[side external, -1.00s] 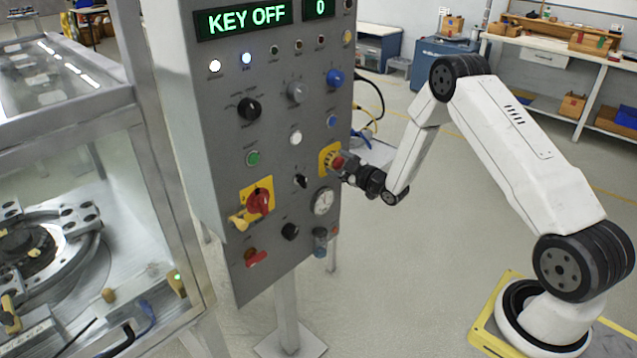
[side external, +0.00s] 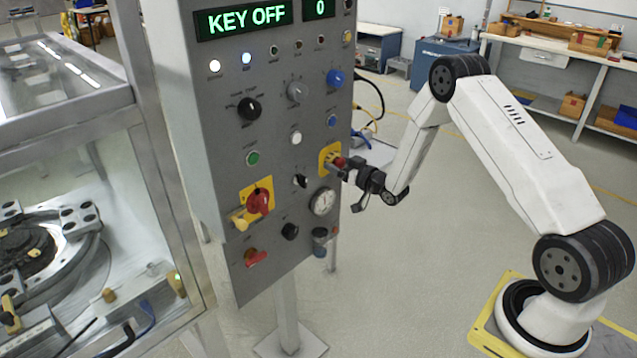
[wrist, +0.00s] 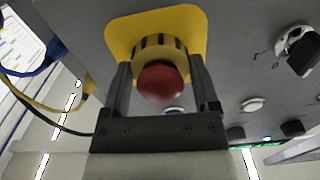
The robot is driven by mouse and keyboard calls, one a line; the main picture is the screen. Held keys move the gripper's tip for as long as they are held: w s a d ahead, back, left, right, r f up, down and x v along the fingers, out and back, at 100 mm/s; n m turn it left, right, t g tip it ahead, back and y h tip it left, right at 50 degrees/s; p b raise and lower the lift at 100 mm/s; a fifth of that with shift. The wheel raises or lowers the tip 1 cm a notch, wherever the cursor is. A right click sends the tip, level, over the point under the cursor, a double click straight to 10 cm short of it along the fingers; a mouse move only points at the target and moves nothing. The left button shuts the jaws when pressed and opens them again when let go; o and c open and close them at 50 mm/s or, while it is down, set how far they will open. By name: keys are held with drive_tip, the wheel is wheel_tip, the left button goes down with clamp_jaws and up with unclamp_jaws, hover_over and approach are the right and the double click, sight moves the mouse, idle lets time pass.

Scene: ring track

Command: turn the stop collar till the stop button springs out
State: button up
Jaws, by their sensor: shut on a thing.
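The stop button is a red mushroom head (wrist: 162,82) at the middle of the wrist view. It stands in front of the stop collar (wrist: 158,46), a yellowish ring with dark marks, on a yellow plate (wrist: 192,28). My gripper (wrist: 160,66) has one finger on each side of the collar and is shut on it. In the side view the red button (side external: 339,162) shows as a small patch beside my gripper (side external: 345,168), which partly hides the collar. I cannot tell how far the button stands out.
The grey panel (side external: 225,140) carries a display (side external: 246,19) reading KEY OFF, a red knob on a yellow plate (side external: 258,201), a gauge (side external: 322,201) and several knobs and lamps. Cables (wrist: 60,105) hang beside the panel. The floor between panel and arm base is clear.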

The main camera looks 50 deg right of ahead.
drive_tip(key=shift+m, duration=0.3)
drive_tip(key=o, duration=1.1)
drive_tip(key=shift+s, duration=3.9)
drive_tip(key=s+a+r+g, duration=0.3)
drive_tip(key=a+g, duration=0.5)
drive_tip(key=a, duration=0.1)
drive_tip(key=s+a+r+g, duration=0.1)
drive_tip(key=s+a+g, duration=0.1)
drive_tip(key=s, duration=0.3)
drive_tip(key=s+a+r+n+g, duration=0.1)
drive_tip(key=s+a+g, duration=0.2)
drive_tip(key=s, duration=0.3)
drive_tip(key=s+a+r+g, duration=0.1)
drive_tip(key=s+a+g, duration=0.1)
drive_tip(key=s+a, duration=0.2)
drive_tip(key=shift+s, duration=0.65)
